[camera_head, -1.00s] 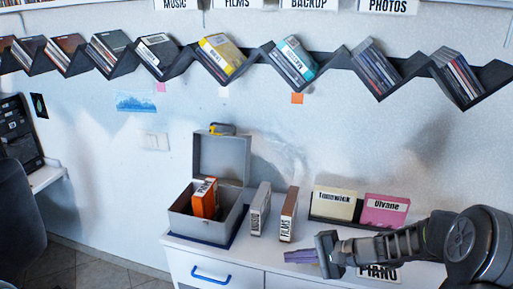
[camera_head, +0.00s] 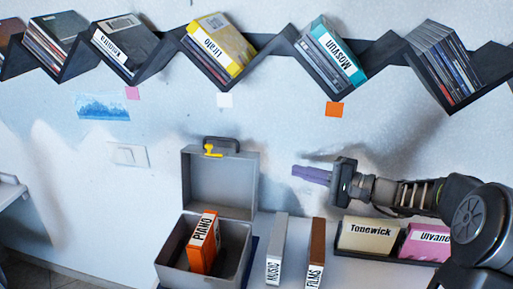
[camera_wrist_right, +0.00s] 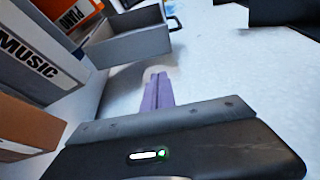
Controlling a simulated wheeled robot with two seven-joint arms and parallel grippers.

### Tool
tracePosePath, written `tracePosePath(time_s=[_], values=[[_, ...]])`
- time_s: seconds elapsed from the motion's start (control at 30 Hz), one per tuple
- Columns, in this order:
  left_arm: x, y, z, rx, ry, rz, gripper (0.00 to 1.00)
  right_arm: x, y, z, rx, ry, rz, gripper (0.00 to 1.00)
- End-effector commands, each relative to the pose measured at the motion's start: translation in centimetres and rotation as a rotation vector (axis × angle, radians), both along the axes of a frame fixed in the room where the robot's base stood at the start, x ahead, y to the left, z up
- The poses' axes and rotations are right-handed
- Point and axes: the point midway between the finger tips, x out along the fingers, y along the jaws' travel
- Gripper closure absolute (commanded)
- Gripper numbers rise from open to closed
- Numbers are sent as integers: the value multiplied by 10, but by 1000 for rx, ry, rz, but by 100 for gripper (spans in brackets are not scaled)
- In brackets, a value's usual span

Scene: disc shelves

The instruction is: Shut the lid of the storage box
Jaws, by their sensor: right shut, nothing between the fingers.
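The grey storage box (camera_head: 183,268) stands on the white cabinet with its lid (camera_head: 218,184) open, upright at the back. The lid has a dark handle and a yellow latch at its top edge. An orange PIANO case (camera_head: 204,242) stands inside the box. My right gripper (camera_head: 303,174) has purple fingers, shut and empty. It is in the air to the right of the lid, level with it and apart from it. In the right wrist view the shut fingers (camera_wrist_right: 156,90) point toward the open grey lid (camera_wrist_right: 135,45). My left gripper is not in view.
A MUSIC case (camera_head: 276,250) and a brown FILMS case (camera_head: 316,255) stand right of the box. A dark holder with Tonewick (camera_head: 367,238) and Ulvane (camera_head: 428,243) cases is farther right, below my arm. A zigzag disc shelf (camera_head: 270,50) runs along the wall above.

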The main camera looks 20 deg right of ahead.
Motion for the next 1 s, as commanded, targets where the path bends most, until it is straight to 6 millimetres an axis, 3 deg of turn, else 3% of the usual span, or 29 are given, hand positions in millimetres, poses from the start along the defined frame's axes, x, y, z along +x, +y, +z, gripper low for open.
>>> tracePosePath(time_s=[0.57, 1.0], values=[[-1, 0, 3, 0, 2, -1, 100, 6, 5, 0, 1, 0, 2, 100], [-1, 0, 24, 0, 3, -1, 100, 57, 48, -4, 1, 2, 3, 100]])
